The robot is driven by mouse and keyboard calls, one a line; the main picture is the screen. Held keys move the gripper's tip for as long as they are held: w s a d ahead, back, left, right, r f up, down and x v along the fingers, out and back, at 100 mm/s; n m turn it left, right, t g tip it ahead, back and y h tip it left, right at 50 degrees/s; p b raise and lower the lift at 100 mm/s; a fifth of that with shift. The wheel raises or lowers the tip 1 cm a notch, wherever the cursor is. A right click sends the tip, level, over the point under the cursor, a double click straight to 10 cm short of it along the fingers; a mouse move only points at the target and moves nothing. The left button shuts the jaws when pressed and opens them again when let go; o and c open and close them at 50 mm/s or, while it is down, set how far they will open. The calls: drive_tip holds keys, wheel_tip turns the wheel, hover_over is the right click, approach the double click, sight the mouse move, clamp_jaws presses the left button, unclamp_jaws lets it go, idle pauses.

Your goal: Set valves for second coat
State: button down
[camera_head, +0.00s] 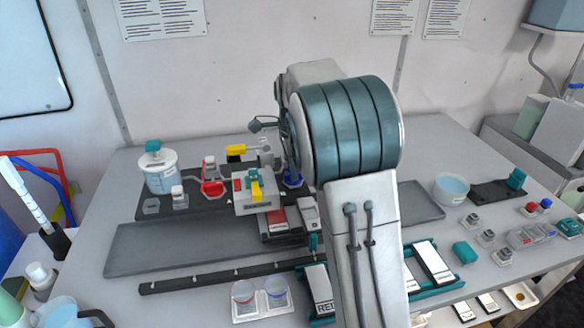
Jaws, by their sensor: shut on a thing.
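A grey valve block (243,203) sits on a dark plate at the back of the bench, with a yellow lever (256,191) on its front. A red valve handle (212,188) is left of the block. A blue valve handle (292,179) is right of it, partly covered by my arm. Another yellow piece (236,150) is behind the block. A white tub with a teal cap (160,172) stands at the left end of the plate. My arm reaches over the bench centre and hides its own gripper, so I cannot see the jaws or what they hold.
A grey tray (150,250) and a dark rail (180,282) lie in front of the plate. Two cups with red and blue rims (261,301) stand near the front edge. A tub of blue liquid (451,188) and several small fittings (486,237) are at right.

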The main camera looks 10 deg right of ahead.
drive_tip(key=c, duration=1.4)
unclamp_jaws()
wheel_tip(320, 180, up, 14)
drive_tip(key=shift+f, duration=0.1)
